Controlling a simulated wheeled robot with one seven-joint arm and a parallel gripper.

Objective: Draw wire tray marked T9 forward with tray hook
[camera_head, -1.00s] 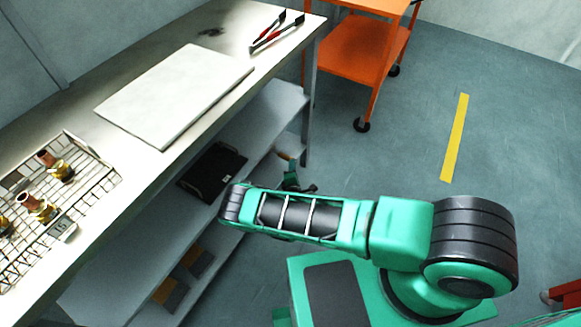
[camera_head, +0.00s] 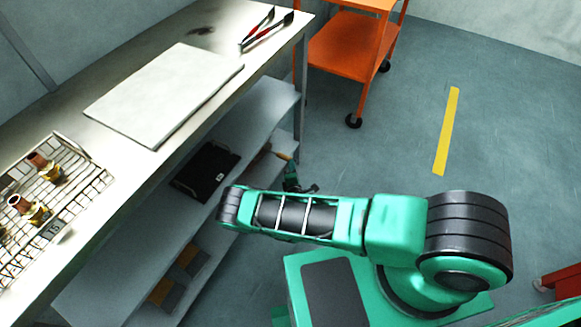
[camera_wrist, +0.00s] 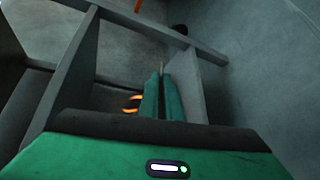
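A wire tray (camera_head: 92,172) lies on the bench at the left, partly cut off by the picture edge. Its tag (camera_head: 54,231) looks like T5; I see no tag reading T9. Brass and copper fittings (camera_head: 47,170) stand in it. A tan handle-like piece (camera_head: 284,155) shows at the end of the lower shelf; I cannot tell whether it is the tray hook. My gripper (camera_head: 301,188) is low beside the shelf end, below that piece and far from the tray. In the wrist view its green fingers (camera_wrist: 161,78) lie close together, with nothing clearly held.
A pale board (camera_head: 165,95) and red-handled tools (camera_head: 265,30) lie on the bench. A black tray (camera_head: 207,171) and several small boxes (camera_head: 190,260) are on the shelves below. An orange cart (camera_head: 350,50) stands behind. The floor around the yellow stripe (camera_head: 447,130) is clear.

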